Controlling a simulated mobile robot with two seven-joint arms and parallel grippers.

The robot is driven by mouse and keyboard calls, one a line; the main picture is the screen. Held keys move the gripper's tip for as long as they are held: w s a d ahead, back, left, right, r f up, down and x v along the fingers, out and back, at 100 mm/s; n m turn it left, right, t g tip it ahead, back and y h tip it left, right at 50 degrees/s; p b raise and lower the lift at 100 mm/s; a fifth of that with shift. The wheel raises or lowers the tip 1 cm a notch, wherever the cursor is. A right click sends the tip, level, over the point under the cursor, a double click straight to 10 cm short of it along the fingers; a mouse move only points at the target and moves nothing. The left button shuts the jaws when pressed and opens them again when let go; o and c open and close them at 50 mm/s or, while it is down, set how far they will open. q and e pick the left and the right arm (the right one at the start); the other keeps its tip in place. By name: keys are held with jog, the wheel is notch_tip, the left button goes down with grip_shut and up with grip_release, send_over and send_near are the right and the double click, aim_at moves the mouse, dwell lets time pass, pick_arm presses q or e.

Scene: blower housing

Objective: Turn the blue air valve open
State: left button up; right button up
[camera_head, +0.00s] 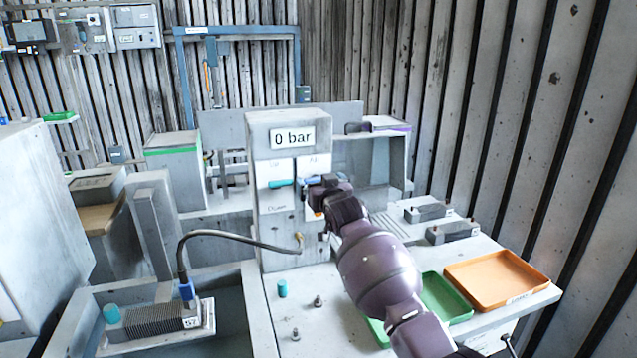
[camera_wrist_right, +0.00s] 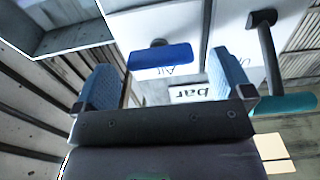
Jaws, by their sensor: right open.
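The blue air valve handle (camera_head: 309,181) is on the front of the grey panel column, on the white plate at the right. In the head view my right gripper (camera_head: 320,190) is in front of it and partly hides it. In the right wrist view the blue handle (camera_wrist_right: 160,56) lies crosswise beyond and between the two blue-grey fingers of my right gripper (camera_wrist_right: 176,78). The jaws are open, and I see no clear contact with the handle. My left gripper is not in view.
A teal handle (camera_head: 281,184) is close beside the blue one, and also shows in the wrist view (camera_wrist_right: 285,104). The display (camera_head: 293,137) reads 0 bar. A cable (camera_head: 235,234) runs from the column to a finned block (camera_head: 155,322). Green (camera_head: 446,298) and orange (camera_head: 496,280) trays lie right.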

jog(key=shift+x, duration=0.85)
jog(key=shift+c, duration=0.3)
jog(key=c, duration=0.9)
jog(key=shift+o, duration=0.2)
